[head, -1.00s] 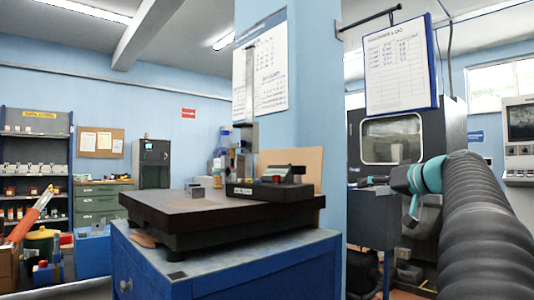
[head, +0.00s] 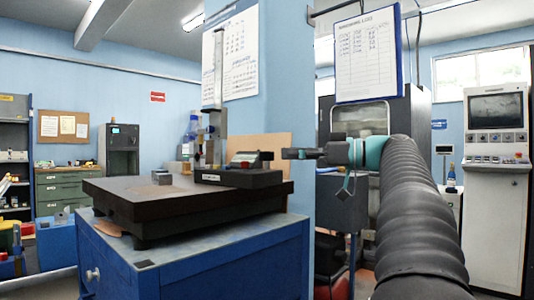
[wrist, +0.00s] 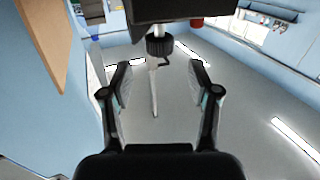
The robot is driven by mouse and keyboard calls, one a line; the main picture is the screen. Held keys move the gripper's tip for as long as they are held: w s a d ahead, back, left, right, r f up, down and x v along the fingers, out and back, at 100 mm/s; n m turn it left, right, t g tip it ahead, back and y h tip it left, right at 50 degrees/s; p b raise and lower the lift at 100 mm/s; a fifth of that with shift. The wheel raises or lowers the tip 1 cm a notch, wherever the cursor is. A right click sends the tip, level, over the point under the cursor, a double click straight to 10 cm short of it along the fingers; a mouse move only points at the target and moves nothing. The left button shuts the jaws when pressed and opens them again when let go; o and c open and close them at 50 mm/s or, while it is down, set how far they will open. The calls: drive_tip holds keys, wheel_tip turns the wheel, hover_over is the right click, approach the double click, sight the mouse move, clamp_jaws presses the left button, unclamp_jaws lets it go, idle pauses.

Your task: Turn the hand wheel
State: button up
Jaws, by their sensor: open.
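A black knurled wheel (wrist: 160,46), which I take to be the hand wheel, shows in the wrist view on a pale stem beside a dark block (wrist: 175,9). In the head view a black-based instrument with a tall column (head: 240,178) stands on the dark plate; I cannot make out the wheel there. My gripper (head: 286,153) points left, to the right of the instrument and apart from it. In the wrist view my gripper (wrist: 160,70) is open and empty, its fingers spread either side of the wheel's line, with the wheel beyond the tips.
The dark plate (head: 125,193) rests on a blue cabinet (head: 230,265). A brown board (head: 268,150) stands behind the instrument; it also shows in the wrist view (wrist: 44,40). A hanging clipboard (head: 368,55) is above my arm. A grey machine (head: 495,200) stands at the right.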

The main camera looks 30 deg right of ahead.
sight(267, 153)
drive_tip(key=x, duration=0.7)
drive_tip(key=shift+c, duration=0.3)
clamp_jaws()
